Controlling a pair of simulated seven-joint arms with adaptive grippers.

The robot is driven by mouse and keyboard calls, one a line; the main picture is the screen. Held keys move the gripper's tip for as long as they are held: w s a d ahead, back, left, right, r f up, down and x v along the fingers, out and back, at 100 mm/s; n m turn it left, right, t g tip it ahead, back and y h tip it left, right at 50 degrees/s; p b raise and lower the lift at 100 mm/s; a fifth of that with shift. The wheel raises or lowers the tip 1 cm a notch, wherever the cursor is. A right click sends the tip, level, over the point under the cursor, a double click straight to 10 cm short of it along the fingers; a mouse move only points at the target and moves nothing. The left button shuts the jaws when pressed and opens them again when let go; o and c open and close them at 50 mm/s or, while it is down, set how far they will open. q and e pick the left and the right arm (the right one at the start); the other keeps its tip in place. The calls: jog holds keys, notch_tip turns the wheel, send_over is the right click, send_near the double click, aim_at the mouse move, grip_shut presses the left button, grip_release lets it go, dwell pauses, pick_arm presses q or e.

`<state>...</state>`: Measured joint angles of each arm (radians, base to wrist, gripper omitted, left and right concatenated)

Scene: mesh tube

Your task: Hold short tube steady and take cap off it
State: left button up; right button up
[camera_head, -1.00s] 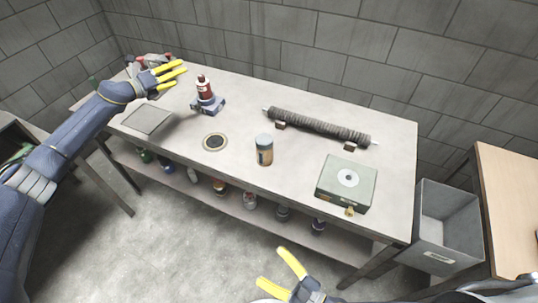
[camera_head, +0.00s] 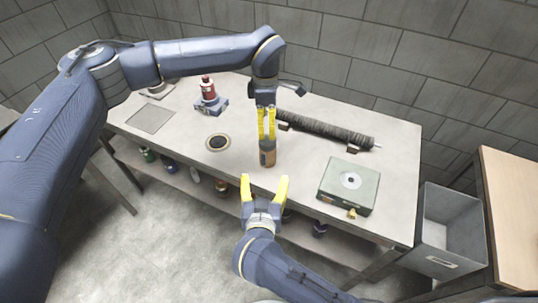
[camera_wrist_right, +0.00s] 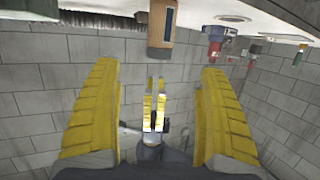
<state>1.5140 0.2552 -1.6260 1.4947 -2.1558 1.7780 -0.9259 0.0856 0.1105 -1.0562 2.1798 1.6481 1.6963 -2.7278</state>
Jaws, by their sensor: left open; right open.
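The short tube (camera_head: 267,155) stands upright near the table's front edge. It is brown with a dark label; its greyish cap is at the top, partly covered by my left fingers in the head view. In the right wrist view, which is upside down, the tube (camera_wrist_right: 161,24) and its cap (camera_wrist_right: 160,54) show near the top. My left gripper (camera_head: 267,137) points down over the cap, open; the right wrist view shows its fingertips (camera_wrist_right: 155,80) apart from the cap. My right gripper (camera_head: 265,180) is open and empty in front of the table edge, pointing toward the tube.
A long dark mesh-covered tube (camera_head: 330,131) lies on supports behind. A green box (camera_head: 349,187) sits to the right. A round dark-centred disc (camera_head: 218,142), a red bottle (camera_head: 208,89) on a blue base and a grey plate (camera_head: 150,119) are to the left.

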aim_at(267, 154)
pick_arm(q)
jog(key=shift+a, duration=0.1)
pick_arm(e)
jog(key=x, duration=1.7)
jog(key=shift+w+a+f, duration=0.1)
jog(key=shift+w+f, duration=0.05)
grip_shut()
dwell(0.3)
pick_arm(q)
jog(key=shift+f, duration=3.95)
pick_arm(e)
jog(key=shift+f, duration=0.1)
